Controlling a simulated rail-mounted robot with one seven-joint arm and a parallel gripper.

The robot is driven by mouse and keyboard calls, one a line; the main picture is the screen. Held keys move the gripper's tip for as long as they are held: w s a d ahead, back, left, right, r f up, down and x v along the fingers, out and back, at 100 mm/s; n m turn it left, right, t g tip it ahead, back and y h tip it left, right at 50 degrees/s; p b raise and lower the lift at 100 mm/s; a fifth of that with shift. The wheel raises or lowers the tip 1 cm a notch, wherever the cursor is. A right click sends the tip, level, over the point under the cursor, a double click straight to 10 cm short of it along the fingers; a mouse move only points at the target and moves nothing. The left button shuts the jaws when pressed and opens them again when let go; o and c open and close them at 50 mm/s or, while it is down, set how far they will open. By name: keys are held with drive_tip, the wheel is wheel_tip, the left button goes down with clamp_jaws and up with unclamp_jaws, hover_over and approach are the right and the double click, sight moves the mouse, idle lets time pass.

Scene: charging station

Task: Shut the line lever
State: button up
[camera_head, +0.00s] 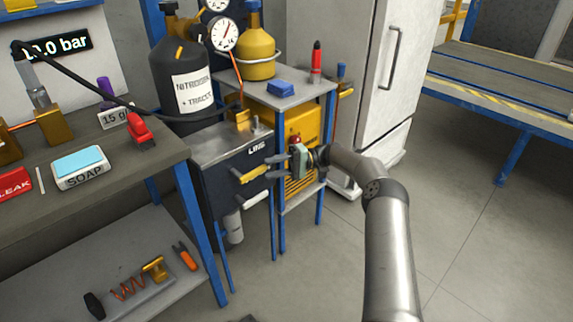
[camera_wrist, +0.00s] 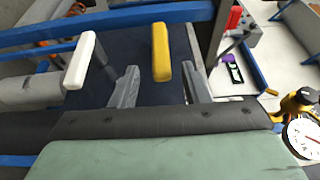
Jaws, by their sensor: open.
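A dark blue cabinet (camera_head: 222,190) carries the label LINE on its top edge. A yellow lever (camera_head: 252,174) sticks out from its front, with a white lever (camera_head: 257,198) below it. Both also show in the wrist view, the yellow lever (camera_wrist: 161,55) near the middle and the white lever (camera_wrist: 79,62) to the left. My gripper (camera_head: 275,167) is open at the cabinet's front. In the wrist view its fingers (camera_wrist: 160,78) stand on either side of the yellow lever's end, with a visible gap to each. I cannot tell whether they are level with it in depth.
A nitrogen cylinder (camera_head: 184,85) with gauges stands behind the cabinet. A small blue-legged stand (camera_head: 301,98) with a yellow bottle (camera_head: 257,45) is close behind my gripper. A workbench (camera_head: 95,189) is at the left, a white fridge (camera_head: 386,70) behind. Open floor lies at the right.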

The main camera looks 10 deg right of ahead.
drive_tip(key=shift+w+d, duration=0.15)
drive_tip(key=shift+d, duration=0.75)
drive_tip(key=shift+w+d, duration=0.2)
drive_tip(key=shift+d, duration=0.7)
drive_tip(key=shift+w+d, duration=0.15)
drive_tip(key=shift+d, duration=0.75)
